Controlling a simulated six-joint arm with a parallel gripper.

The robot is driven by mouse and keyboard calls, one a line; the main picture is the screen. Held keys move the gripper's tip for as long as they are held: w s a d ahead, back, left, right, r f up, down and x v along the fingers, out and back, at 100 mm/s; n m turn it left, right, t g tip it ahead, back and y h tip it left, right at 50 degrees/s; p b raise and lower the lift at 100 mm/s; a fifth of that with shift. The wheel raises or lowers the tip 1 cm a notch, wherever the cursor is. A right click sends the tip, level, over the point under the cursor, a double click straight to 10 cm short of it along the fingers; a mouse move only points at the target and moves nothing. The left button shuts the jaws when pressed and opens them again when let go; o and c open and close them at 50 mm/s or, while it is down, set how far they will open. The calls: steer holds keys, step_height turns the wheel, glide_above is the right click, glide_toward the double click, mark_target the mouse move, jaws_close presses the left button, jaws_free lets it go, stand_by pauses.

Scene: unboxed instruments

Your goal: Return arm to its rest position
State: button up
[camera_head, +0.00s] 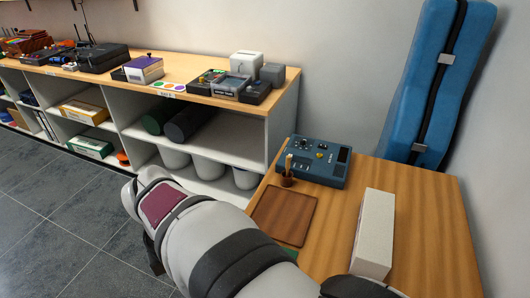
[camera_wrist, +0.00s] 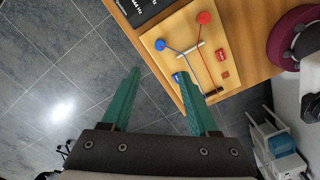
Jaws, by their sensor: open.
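My gripper (camera_wrist: 160,75) shows in the wrist view with its two green fingers spread apart and nothing between them. The fingertips are over the grey tiled floor and the edge of a light wooden board; I cannot tell their height. In the head view my white arm reaches across the lower middle, beside the wooden table (camera_head: 430,215). My gripper cannot be made out clearly there.
On the table are a blue instrument box (camera_head: 318,160), a brown tray (camera_head: 284,216) and a white box (camera_head: 374,230). A long shelf (camera_head: 215,140) stands behind. Floor at left is clear.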

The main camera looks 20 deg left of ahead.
steer(key=w+d+r+m, duration=0.1)
steer(key=d+r+m, duration=0.1)
steer(key=d+m, duration=0.8)
steer(key=w+d+r+m, duration=0.1)
steer(key=d+r+m, duration=0.1)
steer(key=d+m, duration=0.8)
steer(key=s+d+f+m+y, duration=0.1)
steer(key=s+d+f+m, duration=0.1)
steer(key=s+d+m, duration=0.5)
steer(key=d+m, duration=0.3)
steer(key=m, duration=0.4)
steer(key=shift+s+y, duration=0.3)
steer(key=shift+y, duration=0.1)
